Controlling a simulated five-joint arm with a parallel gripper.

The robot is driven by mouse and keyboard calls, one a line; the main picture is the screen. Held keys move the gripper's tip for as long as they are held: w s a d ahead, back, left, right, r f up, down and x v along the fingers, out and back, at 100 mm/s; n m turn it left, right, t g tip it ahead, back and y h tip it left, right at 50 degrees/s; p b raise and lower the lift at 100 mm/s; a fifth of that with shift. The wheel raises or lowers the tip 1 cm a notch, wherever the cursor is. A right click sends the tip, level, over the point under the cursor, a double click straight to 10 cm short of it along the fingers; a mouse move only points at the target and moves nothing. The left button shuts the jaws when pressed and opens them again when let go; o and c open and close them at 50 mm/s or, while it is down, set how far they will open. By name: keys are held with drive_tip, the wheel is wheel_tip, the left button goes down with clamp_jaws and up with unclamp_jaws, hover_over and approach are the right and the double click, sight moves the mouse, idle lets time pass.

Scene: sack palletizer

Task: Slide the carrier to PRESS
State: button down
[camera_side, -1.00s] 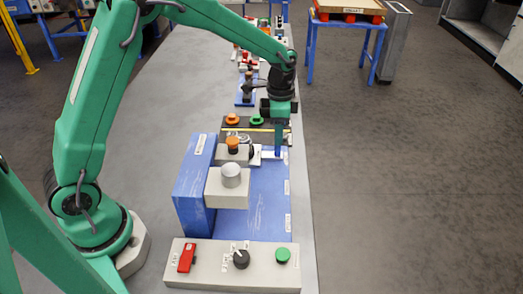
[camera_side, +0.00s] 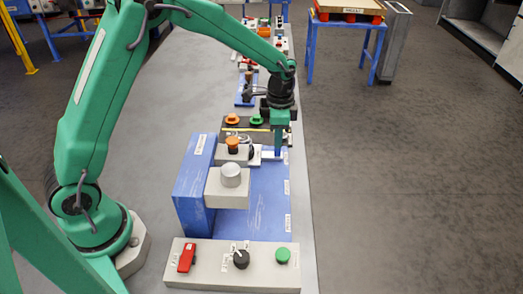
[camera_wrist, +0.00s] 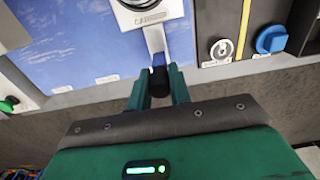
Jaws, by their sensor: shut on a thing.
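The carrier (camera_wrist: 133,16) is a pale block with a label, on a blue base plate (camera_wrist: 70,45) in the wrist view. My gripper (camera_wrist: 159,86) is shut on that knob. In the side view my gripper (camera_side: 278,150) is at the right edge of the blue station (camera_side: 265,205), by the far end. Its fingers hide part of the handle there. A beige block with a grey dome (camera_side: 230,176) overhangs the station on the near side. Small labels along the right edge are unreadable.
A control panel (camera_side: 200,277) with a red switch, black dial and green button stands at the near end. A dark panel with orange and green buttons (camera_side: 256,120) lies just beyond the station. A blue wall (camera_side: 190,185) bounds the left. Open floor lies right of the bench.

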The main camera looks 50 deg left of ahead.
drive_tip(key=shift+s+d, duration=0.1)
drive_tip(key=shift+s+d, duration=7.6)
drive_tip(key=shift+d, duration=0.1)
drive_tip(key=c, duration=1.1)
unclamp_jaws()
drive_tip(key=shift+r, duration=0.5)
drive_tip(key=shift+r, duration=0.7)
drive_tip(key=shift+r, duration=0.65)
